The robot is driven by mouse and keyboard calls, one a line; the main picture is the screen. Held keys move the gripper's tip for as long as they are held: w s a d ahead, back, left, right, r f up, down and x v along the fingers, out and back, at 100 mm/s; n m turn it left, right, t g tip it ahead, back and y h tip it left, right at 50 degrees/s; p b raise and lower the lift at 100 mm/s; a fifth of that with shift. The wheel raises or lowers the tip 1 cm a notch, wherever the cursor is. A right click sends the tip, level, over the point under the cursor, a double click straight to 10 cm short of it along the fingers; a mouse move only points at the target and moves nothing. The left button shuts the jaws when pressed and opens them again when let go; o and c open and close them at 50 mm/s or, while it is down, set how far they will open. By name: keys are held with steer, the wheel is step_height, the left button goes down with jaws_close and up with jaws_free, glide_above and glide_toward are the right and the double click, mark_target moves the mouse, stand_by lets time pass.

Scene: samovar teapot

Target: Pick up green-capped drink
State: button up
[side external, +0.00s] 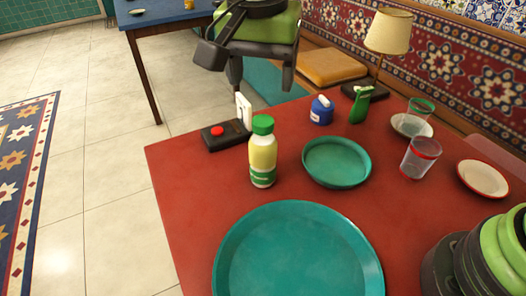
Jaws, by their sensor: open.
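The green-capped drink (263,155) is a pale yellow bottle with a green cap and a green band low on its side. It stands upright on the red table (192,185), left of the small teal bowl and behind the large teal plate. My gripper (248,75) is at the top of the view, above and behind the bottle. Its dark fingers are spread apart with nothing between them, and it does not touch the bottle.
A black box with a red button (224,134) stands close behind-left of the bottle. Nearby are a teal bowl (336,162), a large teal plate (298,262), a blue container (321,112) and a green item (360,107). Cups and small plates stand at right.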

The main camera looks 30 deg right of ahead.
mark_target(263, 121)
steer(key=f, duration=1)
steer(key=shift+w+d, duration=0.35)
steer(key=shift+w, duration=0.05)
jaws_close()
